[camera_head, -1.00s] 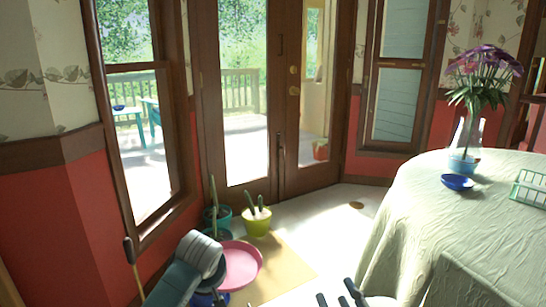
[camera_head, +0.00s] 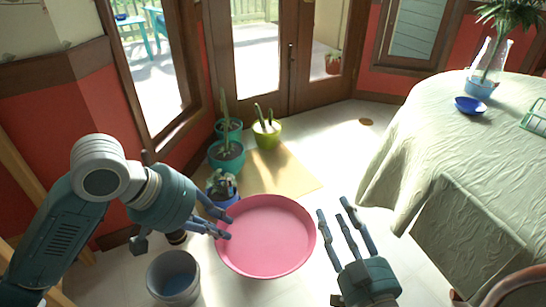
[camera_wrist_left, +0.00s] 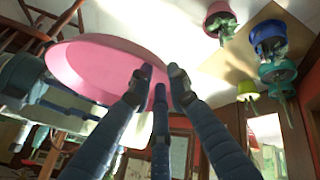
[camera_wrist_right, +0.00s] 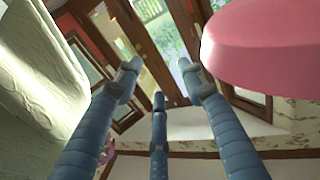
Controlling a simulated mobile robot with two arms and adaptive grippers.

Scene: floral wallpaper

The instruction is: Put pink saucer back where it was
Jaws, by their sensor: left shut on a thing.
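The pink saucer (camera_head: 267,238) is round, shallow and large, and hangs above the floor in the middle of the head view. My left gripper (camera_head: 222,229) is shut on its left rim. The left wrist view shows the saucer (camera_wrist_left: 105,68) at the fingertips (camera_wrist_left: 158,80). My right gripper (camera_head: 338,218) is open and empty, just right of the saucer and apart from it. In the right wrist view the saucer (camera_wrist_right: 268,45) is at the upper right, beside the spread fingers (camera_wrist_right: 160,85).
Teal pots (camera_head: 228,158), a yellow-green pot (camera_head: 267,134) and a blue cactus pot (camera_head: 222,196) stand by the window and doors. A grey bucket (camera_head: 173,282) is at the lower left. A cloth-covered table (camera_head: 420,150) is at the right.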

